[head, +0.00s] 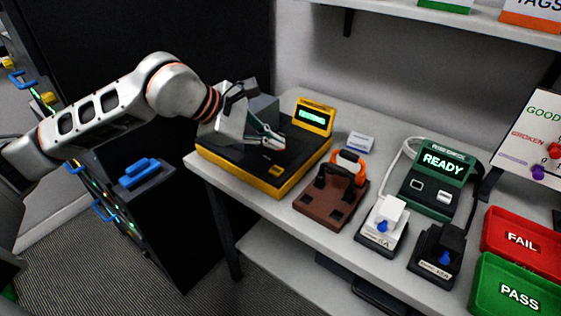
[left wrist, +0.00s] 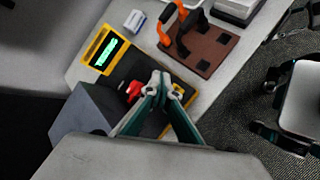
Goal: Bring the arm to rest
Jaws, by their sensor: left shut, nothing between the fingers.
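My left arm comes in from the left in the head view. My left gripper (head: 272,146) is over the black and yellow device (head: 234,164) on the table. Its fingers are shut and empty. In the left wrist view the closed fingertips (left wrist: 164,82) are over the same device (left wrist: 122,72), near a small red part (left wrist: 133,91). I cannot tell whether they touch it. A grey block (head: 262,108) stands at the device's back, partly hidden by the gripper.
Red FAIL (head: 508,233) and green PASS (head: 500,297) trays lie far right. A dark cabinet (head: 150,225) stands left of the table.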

